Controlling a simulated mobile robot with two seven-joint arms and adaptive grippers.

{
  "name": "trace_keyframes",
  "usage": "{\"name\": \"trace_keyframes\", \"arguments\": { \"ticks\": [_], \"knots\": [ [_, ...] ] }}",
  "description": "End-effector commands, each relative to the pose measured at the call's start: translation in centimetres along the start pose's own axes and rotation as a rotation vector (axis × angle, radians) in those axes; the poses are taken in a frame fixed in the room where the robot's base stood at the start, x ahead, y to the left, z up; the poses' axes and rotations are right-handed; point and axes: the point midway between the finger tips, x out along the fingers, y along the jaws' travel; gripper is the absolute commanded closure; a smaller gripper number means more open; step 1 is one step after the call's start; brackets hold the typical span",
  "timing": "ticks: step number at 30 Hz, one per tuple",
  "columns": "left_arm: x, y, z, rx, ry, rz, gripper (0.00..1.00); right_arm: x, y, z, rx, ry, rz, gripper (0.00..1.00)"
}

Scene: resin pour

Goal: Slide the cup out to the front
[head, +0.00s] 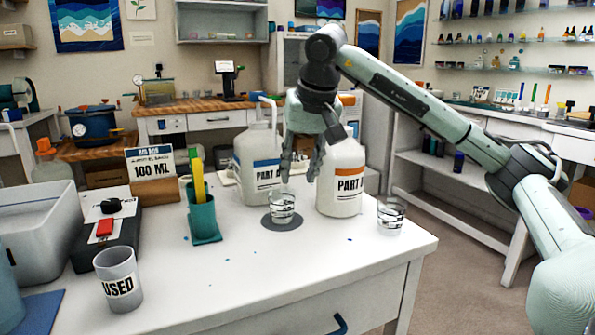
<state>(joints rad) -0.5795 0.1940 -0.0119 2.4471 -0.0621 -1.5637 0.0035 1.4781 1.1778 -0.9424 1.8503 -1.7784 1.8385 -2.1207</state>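A small clear cup (282,207) with dark markings stands upright on a round grey disc (284,223) on the white table, in front of the two jugs. A second clear cup (391,216) stands near the table's right edge. My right gripper (301,172) points down above and slightly right of the cup on the disc, its fingers apart with nothing visible between them. It partly covers the jugs, and I cannot tell its exact depth relative to the cup. My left gripper is not in view.
The white jug with an orange label (341,185) and the pump jug with a blue label (257,160) stand close behind the cup. A green holder (204,222) with sticks is left. A "USED" cup (119,280) is front left. The table front (270,280) is clear.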

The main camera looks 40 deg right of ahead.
Motion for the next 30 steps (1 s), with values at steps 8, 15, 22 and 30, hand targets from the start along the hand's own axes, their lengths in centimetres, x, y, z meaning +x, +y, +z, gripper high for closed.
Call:
{"name": "trace_keyframes", "arguments": {
  "ticks": [8, 15, 22, 30],
  "knots": [
    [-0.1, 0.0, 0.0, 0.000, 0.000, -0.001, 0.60, 0.7, 0.0, 0.1, 0.003, -0.003, -0.001, 0.68],
    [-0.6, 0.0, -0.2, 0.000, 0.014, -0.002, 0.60, 4.2, 0.1, 0.1, 0.005, -0.005, -0.001, 0.68],
    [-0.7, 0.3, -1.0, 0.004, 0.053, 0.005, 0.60, 7.0, 0.0, 0.1, 0.005, -0.004, -0.002, 0.68],
    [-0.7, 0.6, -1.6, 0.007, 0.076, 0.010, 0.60, 7.8, 0.0, 0.0, 0.004, -0.001, -0.004, 0.68]
  ]
}}
